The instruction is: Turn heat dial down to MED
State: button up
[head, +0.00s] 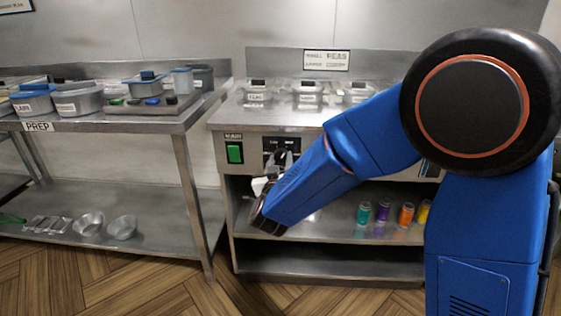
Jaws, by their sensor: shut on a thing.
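The heat dial's dark panel (281,144) is on the front of the steel range, just right of the green switch. Its small markings are too small to read. My gripper (281,159) is up against the lower part of this panel, reaching in from below, with its grey fingers shut on the dial. The dial itself is mostly hidden by the fingers, so its pointer and setting cannot be read.
A green switch (235,153) labelled MAIN sits left of the dial. Lidded pans (308,94) stand on the range top. Several coloured jars (383,211) stand on the shelf below. The PREP table (190,114) is at the left.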

jog(key=shift+f, duration=0.1)
jog(key=o, duration=1)
jog(key=shift+o, duration=0.2)
jog(key=s+a, duration=0.1)
jog(key=s, duration=1.6)
jog(key=shift+s+f, duration=0.2)
jog(key=shift+f, duration=0.05)
jog(key=w+d+r+g+y, duration=0.1)
jog(key=d+r+g+y, duration=0.2)
jog(key=d+g+y, duration=0.5)
jog(key=s+d+f+m+g+h, duration=0.1)
jog(key=s+d+f+g+h, duration=0.1)
jog(key=s+d, duration=0.9)
jog(key=s+d+f+m+g+h, duration=0.1)
jog(key=s+d+f+g+h, duration=0.2)
jog(key=s+d, duration=0.9)
jog(key=shift+s+d+g+h, duration=0.2)
jog(key=shift+d+g+h, duration=0.1)
jog(key=shift+d+h, duration=0.85)
